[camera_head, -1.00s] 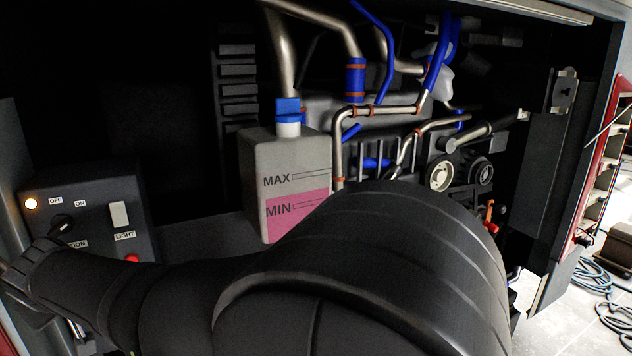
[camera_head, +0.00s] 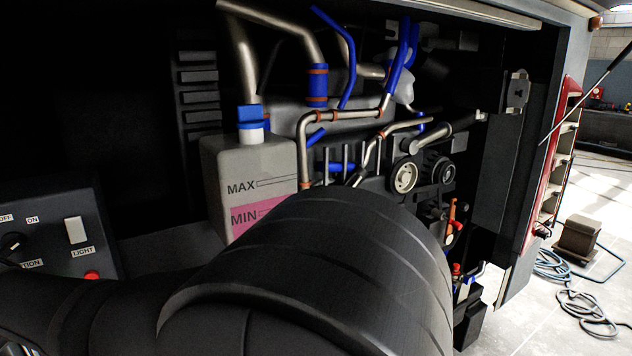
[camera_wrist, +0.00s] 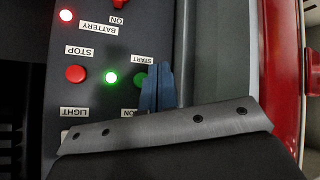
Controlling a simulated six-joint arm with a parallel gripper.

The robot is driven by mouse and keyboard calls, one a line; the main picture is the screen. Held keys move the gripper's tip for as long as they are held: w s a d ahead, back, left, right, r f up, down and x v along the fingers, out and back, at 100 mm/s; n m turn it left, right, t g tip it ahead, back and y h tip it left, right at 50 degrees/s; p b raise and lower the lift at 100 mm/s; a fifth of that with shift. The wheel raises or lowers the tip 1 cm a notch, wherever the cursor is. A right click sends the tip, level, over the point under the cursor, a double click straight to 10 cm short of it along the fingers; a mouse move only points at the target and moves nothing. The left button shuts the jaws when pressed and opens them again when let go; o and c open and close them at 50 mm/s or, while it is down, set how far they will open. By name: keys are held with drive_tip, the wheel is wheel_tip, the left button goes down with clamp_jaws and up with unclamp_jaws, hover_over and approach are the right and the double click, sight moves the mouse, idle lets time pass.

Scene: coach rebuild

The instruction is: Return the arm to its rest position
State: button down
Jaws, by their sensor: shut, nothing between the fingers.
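In the wrist view my gripper (camera_wrist: 157,88) is shut and empty, its blue-grey fingers side by side. They appear in front of the dark control panel (camera_wrist: 98,45), overlapping the edge of the green START button (camera_wrist: 140,77); I cannot tell the gap. The red STOP button (camera_wrist: 76,74) and a lit green lamp (camera_wrist: 111,77) lie left of the fingers. A lit red lamp (camera_wrist: 66,15) is near BATTERY. In the head view my black arm fills the lower foreground and reaches to the lower left; the fingers are not discernible there.
The panel (camera_head: 62,205) stands at left in the head view. The reservoir (camera_head: 222,175), marked MAX and MIN, is behind my arm, with pipes (camera_head: 345,115) and pulleys (camera_head: 404,177) to its right. Hoses (camera_head: 585,315) lie on open floor at right.

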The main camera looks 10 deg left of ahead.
drive_tip(key=s+d, duration=0.3)
drive_tip(key=w+a+r+m+t+y, duration=0.2)
drive_tip(key=a+r+m+y, duration=0.1)
drive_tip(key=r+m+y, duration=0.3)
drive_tip(key=w+a+r+m+t+y, duration=0.1)
drive_tip(key=a+r+m+t+y, duration=0.15)
drive_tip(key=a+r+m, duration=0.4)
drive_tip(key=d+f+m+t+h, duration=0.1)
drive_tip(key=m, duration=0.2)
drive_tip(key=d+f+m+t+h, duration=0.1)
drive_tip(key=m, duration=0.2)
drive_tip(key=d+f+m+t+h, duration=0.1)
drive_tip(key=f+m+t+h, duration=0.1)
drive_tip(key=m, duration=0.1)
drive_tip(key=shift+w+f, duration=0.1)
drive_tip(key=shift+w, duration=0.3)
drive_tip(key=shift+s+d+f+n+h, duration=0.2)
drive_tip(key=shift+s+d+f+n, duration=0.25)
drive_tip(key=shift+s+d, duration=0.2)
drive_tip(key=shift+s+d+f+n+h, duration=0.15)
drive_tip(key=shift+s+d+f+n, duration=0.3)
drive_tip(key=shift+s+d, duration=0.15)
